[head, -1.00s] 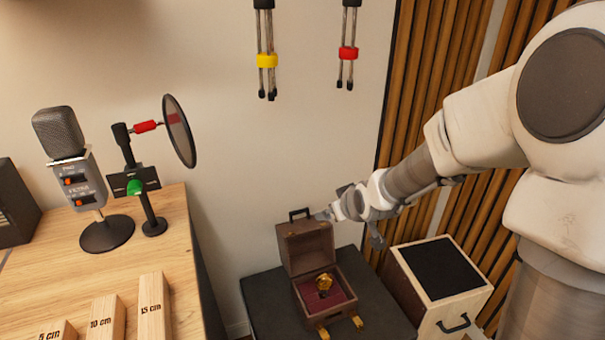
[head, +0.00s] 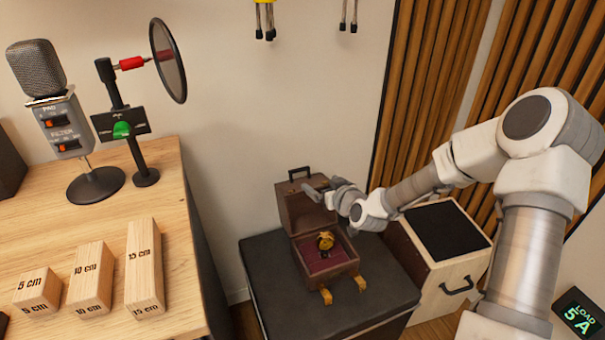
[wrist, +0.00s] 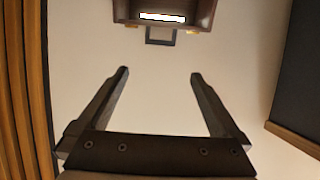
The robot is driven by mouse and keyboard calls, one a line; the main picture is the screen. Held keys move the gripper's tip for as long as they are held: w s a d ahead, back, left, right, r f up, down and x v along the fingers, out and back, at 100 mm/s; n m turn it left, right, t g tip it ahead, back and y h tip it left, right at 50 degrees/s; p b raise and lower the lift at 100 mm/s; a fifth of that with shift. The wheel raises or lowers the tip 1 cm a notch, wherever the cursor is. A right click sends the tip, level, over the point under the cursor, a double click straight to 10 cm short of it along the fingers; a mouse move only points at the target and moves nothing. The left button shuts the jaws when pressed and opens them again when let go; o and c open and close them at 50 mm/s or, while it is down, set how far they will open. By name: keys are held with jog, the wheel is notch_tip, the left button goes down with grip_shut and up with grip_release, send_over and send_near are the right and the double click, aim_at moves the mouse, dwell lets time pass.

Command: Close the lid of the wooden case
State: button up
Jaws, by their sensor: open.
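The wooden case (head: 345,270) stands on a dark box by the wall. Its lid (head: 298,212) is open and upright, with a dark handle (head: 301,173) on its top edge. A gold object (head: 325,240) sits on the red lining inside. My gripper (head: 318,189) is open and empty, at the upper right of the lid; I cannot tell from the head view whether it touches. In the wrist view, both fingers of my gripper (wrist: 160,74) are spread apart. Part of the lid (wrist: 205,10) and its handle (wrist: 161,37) show beyond the fingertips, apart from them.
The dark box (head: 270,275) under the case has a clear front top. A pale wooden cabinet (head: 455,280) with a black top stands to the right. A desk (head: 185,240) with a microphone (head: 40,75) and marked wooden blocks (head: 144,270) is at left. Wood slats line the wall behind.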

aim_at(300, 170)
jog(key=b+x, duration=0.3)
jog(key=x, duration=1.3)
jog(key=shift+f+b, duration=0.15)
jog(key=shift+b, duration=0.15)
grip_shut()
